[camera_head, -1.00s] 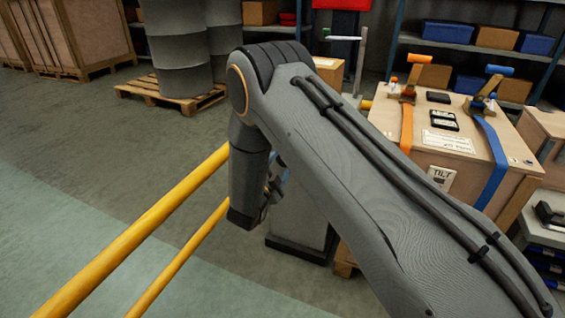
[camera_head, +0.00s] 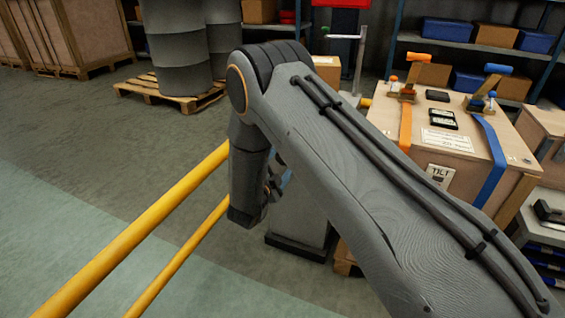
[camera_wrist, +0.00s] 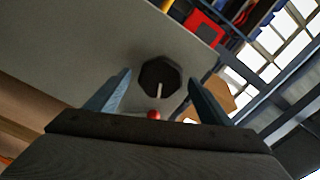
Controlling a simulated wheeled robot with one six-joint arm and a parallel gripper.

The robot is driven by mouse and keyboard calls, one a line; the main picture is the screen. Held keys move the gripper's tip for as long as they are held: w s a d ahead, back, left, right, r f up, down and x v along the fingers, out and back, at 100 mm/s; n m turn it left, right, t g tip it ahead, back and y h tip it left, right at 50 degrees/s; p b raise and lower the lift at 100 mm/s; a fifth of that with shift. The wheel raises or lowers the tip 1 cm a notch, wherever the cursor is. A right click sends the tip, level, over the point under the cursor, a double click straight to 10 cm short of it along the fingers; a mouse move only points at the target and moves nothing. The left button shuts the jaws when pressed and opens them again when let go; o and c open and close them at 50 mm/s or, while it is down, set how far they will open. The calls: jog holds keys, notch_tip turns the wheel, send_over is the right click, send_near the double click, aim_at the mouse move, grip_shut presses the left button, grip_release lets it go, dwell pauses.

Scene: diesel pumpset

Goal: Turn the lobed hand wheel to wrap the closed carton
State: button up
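In the wrist view my gripper (camera_wrist: 160,74) is open, with one bluish finger on each side. Between and beyond its fingertips is a dark, roughly eight-sided piece (camera_wrist: 153,72) on a pale grey surface, which looks like the lobed hand wheel. A thin pale rod (camera_wrist: 159,91) and a small red ball (camera_wrist: 154,115) show in front of it. I cannot tell whether the fingers touch the wheel. A tan box (camera_wrist: 217,95), possibly the carton, shows behind the right finger. In the head view my arm hides the wheel, and a small carton (camera_head: 327,69) stands behind it.
A grey pedestal (camera_head: 300,222) stands behind my wrist in the head view. A strapped wooden crate (camera_head: 455,150) is at the right. Yellow rails (camera_head: 140,232) run at the left. Drums on a pallet (camera_head: 170,95) and shelves (camera_head: 470,52) are behind. Grey floor lies open at the left.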

jog(key=p+v, duration=0.1)
jog(key=v, duration=0.7)
jog(key=shift+w, duration=0.1)
jog(key=shift+c, duration=0.2)
